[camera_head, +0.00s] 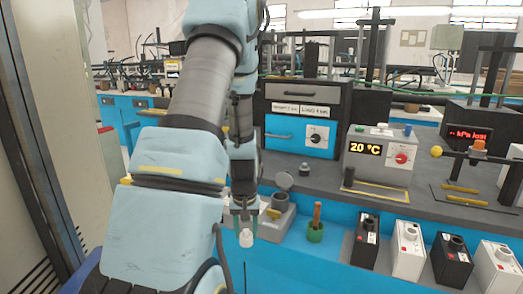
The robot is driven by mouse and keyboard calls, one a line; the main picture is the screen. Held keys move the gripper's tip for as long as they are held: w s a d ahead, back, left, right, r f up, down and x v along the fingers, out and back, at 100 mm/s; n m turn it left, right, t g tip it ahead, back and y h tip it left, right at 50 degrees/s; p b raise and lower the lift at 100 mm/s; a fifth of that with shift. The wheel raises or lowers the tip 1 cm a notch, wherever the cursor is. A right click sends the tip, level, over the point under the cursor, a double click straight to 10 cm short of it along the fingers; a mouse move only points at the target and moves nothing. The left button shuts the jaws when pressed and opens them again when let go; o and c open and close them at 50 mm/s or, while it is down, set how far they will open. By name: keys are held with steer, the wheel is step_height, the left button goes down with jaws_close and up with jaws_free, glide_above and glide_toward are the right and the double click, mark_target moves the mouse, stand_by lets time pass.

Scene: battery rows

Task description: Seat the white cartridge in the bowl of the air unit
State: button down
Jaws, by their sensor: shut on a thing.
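My gripper (245,217) points down at the lower middle of the picture, in front of the bench edge. Its fingers are shut on the white cartridge (246,239), whose lower end shows below them. The cartridge hangs roughly upright. A grey unit (274,226) with a round collar stands just right of and partly behind my gripper; it looks like the air unit.
A green cup (315,232) with a brown handle stands right of the unit. Black and white battery-like boxes (408,248) line the front right. A grey box (380,155) reading 20 °C and a drawer cabinet (303,118) stand behind.

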steer(key=w+a+f, duration=0.1)
steer(key=w+a, duration=0.2)
steer(key=a, duration=0.3)
steer(key=s+f, duration=0.5)
steer(key=f, duration=0.1)
steer(key=shift+d+f, duration=0.2)
steer(key=shift+d, duration=0.05)
